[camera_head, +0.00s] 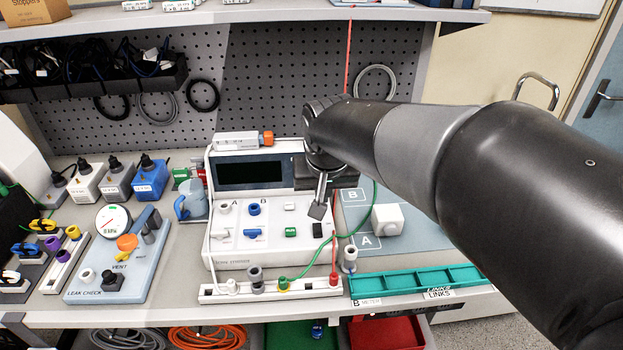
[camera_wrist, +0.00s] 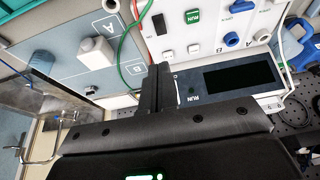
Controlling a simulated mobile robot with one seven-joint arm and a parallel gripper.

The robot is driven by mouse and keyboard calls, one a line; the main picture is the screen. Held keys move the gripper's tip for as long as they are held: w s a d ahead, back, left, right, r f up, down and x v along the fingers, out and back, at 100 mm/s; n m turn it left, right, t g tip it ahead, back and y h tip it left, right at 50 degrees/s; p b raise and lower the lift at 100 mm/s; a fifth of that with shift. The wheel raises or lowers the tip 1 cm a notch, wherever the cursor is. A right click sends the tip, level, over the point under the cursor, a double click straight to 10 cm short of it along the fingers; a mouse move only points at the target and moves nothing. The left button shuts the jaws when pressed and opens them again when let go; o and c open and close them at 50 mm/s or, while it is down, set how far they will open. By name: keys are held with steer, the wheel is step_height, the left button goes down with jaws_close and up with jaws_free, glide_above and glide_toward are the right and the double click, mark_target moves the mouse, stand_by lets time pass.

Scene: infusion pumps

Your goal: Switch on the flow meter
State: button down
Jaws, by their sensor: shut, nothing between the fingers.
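The flow meter, a white bench unit (camera_head: 229,258), stands mid-bench with a dark, blank display (camera_head: 250,173). Its sloped panel has a green button (camera_head: 291,232), a white button (camera_head: 290,207), blue and white valve knobs, and a black rocker switch (camera_head: 318,230) at the right. My gripper (camera_head: 318,211) is shut and empty over the panel's right side, just above the rocker. Its fingertips show in the wrist view (camera_wrist: 158,72), near a small white button (camera_wrist: 168,55). I cannot tell whether they touch the panel.
A white strip with colored connectors (camera_head: 307,287) lies in front, with green and red leads. Right are a blue-grey mat with a white block (camera_head: 386,219) and a green links tray (camera_head: 420,281). A leak-check gauge stand (camera_head: 114,255) stands left. A shelf (camera_head: 270,17) overhangs behind.

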mark_target(319, 233)
steer(key=x, duration=1.4)
steer(key=shift+w+f, duration=0.15)
steer(key=shift+g, duration=0.3)
steer(key=shift+s+f, duration=0.15)
steer(key=shift+s, duration=0.8)
